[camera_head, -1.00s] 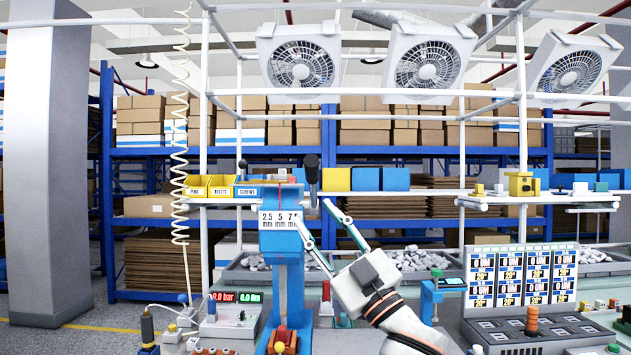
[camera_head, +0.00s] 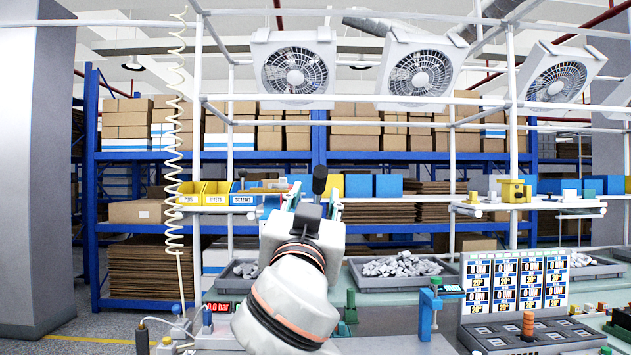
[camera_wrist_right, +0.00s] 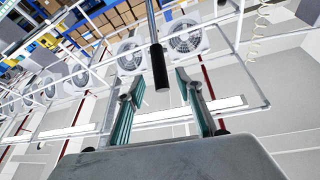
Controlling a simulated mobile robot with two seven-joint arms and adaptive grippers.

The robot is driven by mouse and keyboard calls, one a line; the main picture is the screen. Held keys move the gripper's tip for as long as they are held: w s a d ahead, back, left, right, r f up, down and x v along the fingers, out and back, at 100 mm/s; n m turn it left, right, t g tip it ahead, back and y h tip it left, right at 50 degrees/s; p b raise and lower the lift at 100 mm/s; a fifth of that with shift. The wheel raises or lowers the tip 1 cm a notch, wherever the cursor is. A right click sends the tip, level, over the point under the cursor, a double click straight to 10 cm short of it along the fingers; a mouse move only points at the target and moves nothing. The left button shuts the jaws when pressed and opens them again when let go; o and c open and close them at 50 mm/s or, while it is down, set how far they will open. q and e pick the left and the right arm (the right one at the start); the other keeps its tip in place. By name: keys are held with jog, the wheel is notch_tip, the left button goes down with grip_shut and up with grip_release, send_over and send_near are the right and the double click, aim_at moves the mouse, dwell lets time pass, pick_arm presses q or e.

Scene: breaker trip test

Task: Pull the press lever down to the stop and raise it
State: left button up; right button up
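The press lever has a dark grip (camera_head: 320,180), seen at the top of the press in the head view. In the right wrist view the black grip (camera_wrist_right: 159,68) on its metal rod lies between my right gripper's two fingers, with gaps on both sides. My right gripper (camera_head: 314,193) is open, and its fingers stand to either side of the lever in the head view. My right forearm and wrist hide most of the blue press; a bit of blue shows left of the gripper. My left gripper is not in view.
Yellow and blue bins (camera_head: 216,193) stand on a shelf behind the press. A small blue fixture (camera_head: 428,312) and a panel of displays (camera_head: 515,282) are at right. Trays of grey parts (camera_head: 402,265) lie behind. A coiled cable (camera_head: 174,130) hangs at left.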

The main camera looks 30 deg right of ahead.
aim_at(318, 185)
jog(key=x, duration=0.7)
jog(key=shift+w+d+r+p, duration=0.1)
jog(key=shift+w+d+p, duration=0.15)
jog(key=shift+p, duration=0.15)
grip_shut()
